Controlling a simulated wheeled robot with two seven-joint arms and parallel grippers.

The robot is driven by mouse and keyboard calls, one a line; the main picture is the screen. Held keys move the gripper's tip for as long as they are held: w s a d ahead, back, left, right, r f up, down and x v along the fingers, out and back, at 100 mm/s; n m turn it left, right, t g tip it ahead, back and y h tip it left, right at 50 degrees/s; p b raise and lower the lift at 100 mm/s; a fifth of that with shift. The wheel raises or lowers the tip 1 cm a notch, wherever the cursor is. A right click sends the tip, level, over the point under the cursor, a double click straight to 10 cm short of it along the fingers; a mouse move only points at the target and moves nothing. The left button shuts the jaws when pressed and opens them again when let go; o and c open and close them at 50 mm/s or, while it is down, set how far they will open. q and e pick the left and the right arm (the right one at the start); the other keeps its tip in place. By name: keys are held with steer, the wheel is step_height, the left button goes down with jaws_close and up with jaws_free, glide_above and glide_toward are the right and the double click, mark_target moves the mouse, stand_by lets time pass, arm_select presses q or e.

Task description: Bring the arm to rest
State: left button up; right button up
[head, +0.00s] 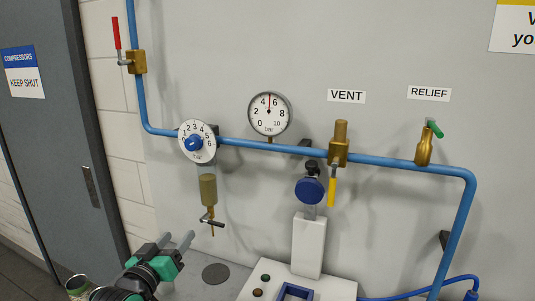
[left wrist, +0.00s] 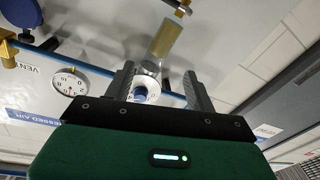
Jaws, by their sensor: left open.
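My left gripper (head: 177,240) is at the lower left of the head view, its two fingers apart and pointing up toward the wall panel. Nothing is between the fingers in the head view. In the left wrist view the open fingers (left wrist: 159,72) frame the round regulator dial (left wrist: 142,90) and the clear bowl under it, which lie beyond the fingertips. In the head view the regulator dial (head: 197,141) with its blue knob is above the gripper, clearly apart from it. My right gripper is not in view.
A blue pipe (head: 385,160) crosses the panel with a gauge (head: 269,115), a yellow-handled vent valve (head: 338,152) and a relief valve (head: 424,149). The filter bowl (head: 208,190) hangs below the dial. A white printing machine (head: 335,289) stands right of the gripper. A can (head: 78,286) is lower left.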

arm_select(q)
steer(key=s+d+f+m+g+y, duration=0.1)
steer(key=s+f+g, duration=0.2)
steer(key=s+f, duration=0.45)
steer(key=s+f+g+y, duration=0.1)
steer(key=s+f+g, duration=0.35)
steer(key=f, duration=0.65)
steer(key=s+f+m+g+y, duration=0.1)
steer(key=s+f+g, duration=0.3)
steer(key=s, duration=0.7)
steer(key=s+f+m+g+y, duration=0.1)
steer(key=s+f+g, duration=0.2)
steer(key=s+f, duration=0.6)
steer(key=s+f+g, duration=0.1)
steer(key=s+f, duration=0.2)
steer(key=f, duration=2.6)
steer(key=s+a+f, duration=0.2)
steer(key=s+f, duration=0.7)
steer(key=s+a+f+g, duration=0.1)
steer(key=s+a+f, duration=0.1)
steer(key=s+f, duration=0.8)
steer(key=shift+f, duration=0.25)
steer(key=shift+s+g, duration=0.1)
steer(key=shift+g, duration=0.15)
